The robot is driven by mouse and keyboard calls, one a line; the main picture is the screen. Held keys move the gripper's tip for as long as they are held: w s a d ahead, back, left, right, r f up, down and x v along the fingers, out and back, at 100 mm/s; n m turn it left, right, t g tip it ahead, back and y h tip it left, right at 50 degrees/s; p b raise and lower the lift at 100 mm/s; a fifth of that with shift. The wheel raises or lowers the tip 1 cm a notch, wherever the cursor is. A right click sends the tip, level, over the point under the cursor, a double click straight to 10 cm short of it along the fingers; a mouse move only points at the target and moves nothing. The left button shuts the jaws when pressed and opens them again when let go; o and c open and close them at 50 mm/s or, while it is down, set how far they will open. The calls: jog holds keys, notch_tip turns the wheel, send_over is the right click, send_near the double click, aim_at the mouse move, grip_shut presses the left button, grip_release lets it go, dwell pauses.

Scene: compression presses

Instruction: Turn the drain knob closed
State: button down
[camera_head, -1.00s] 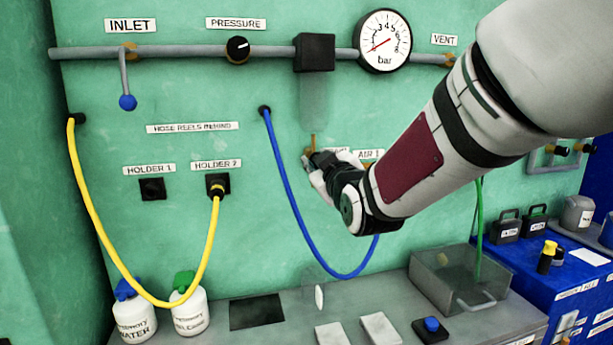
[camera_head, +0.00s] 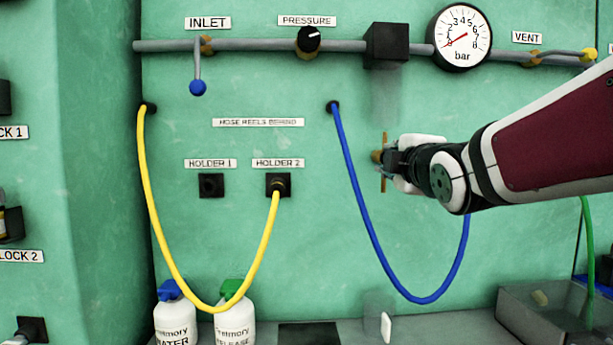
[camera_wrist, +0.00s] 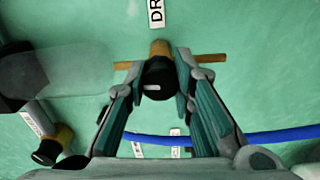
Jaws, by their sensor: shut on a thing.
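The drain knob (camera_wrist: 158,80) is black on a brass fitting, with a thin brass pipe (camera_wrist: 211,60) running through behind it. A partly cut-off label starting "DR" (camera_wrist: 155,12) is beside it in the wrist view. My gripper (camera_wrist: 161,82) has one finger on each side of the black knob and is shut on it. In the head view my gripper (camera_head: 391,160) is at the wall, and the upright brass pipe (camera_head: 383,180) shows just past its fingers. The knob itself is mostly hidden there, and its turned angle is hard to tell.
A blue hose (camera_head: 373,222) hangs below my gripper and passes behind my arm. A black box (camera_head: 387,43) and pressure gauge (camera_head: 460,38) sit above. Another black-and-brass knob (camera_wrist: 50,147) is at the wrist view's lower left. A yellow hose (camera_head: 185,284) hangs left.

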jog(key=shift+n+b, duration=0.65)
jog(key=shift+n, duration=0.05)
jog(key=c, duration=1.4)
grip_release()
jog(key=shift+o, duration=0.2)
jog(key=shift+s, duration=0.1)
jog(key=s, duration=1.1)
jog(key=shift+s, duration=0.4)
